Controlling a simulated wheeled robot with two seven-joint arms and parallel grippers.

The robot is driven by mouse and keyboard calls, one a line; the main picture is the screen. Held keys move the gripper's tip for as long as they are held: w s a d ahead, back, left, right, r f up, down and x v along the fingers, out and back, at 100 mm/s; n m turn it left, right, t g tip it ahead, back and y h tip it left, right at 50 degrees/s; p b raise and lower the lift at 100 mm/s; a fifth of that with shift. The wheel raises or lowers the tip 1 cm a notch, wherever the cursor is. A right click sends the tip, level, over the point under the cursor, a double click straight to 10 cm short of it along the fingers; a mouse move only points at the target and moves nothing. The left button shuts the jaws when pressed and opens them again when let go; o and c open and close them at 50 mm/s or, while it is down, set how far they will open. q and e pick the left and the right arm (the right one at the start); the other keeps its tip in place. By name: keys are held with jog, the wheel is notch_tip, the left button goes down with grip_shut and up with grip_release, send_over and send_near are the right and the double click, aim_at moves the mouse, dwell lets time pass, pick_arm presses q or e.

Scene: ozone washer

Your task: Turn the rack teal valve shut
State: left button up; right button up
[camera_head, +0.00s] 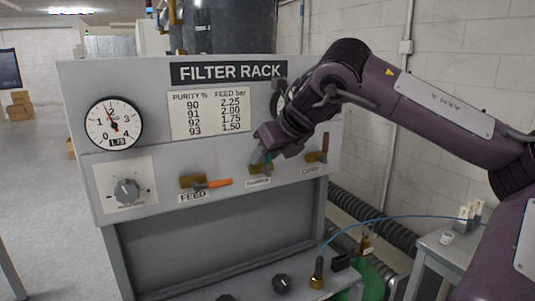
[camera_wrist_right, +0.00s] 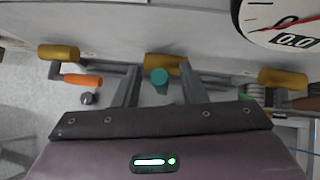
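The rack's teal valve has a brass body (camera_head: 260,169) in the middle of the filter rack's front panel. Its teal handle (camera_wrist_right: 159,76) shows as a round tip in the right wrist view, in front of its brass body. My right gripper (camera_wrist_right: 160,88) is open, with one finger on each side of the teal handle and gaps visible on both sides. In the head view the right gripper (camera_head: 262,157) is at this valve and hides most of the handle, so its exact angle is hard to tell. My left gripper is not in view.
An orange-handled valve (camera_head: 205,184) labelled FEED is to the left, its handle roughly horizontal. A brown-handled valve (camera_head: 317,157) is to the right, its handle upright. A blue hose (camera_head: 395,217) runs below my right arm.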

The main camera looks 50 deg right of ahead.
jog(key=shift+s+r, duration=0.25)
jog(key=d+b+v, duration=0.1)
jog(key=b+v, duration=0.1)
jog(key=v, duration=0.4)
jog(key=shift+s+a+r, duration=0.3)
jog(key=shift+a, duration=0.25)
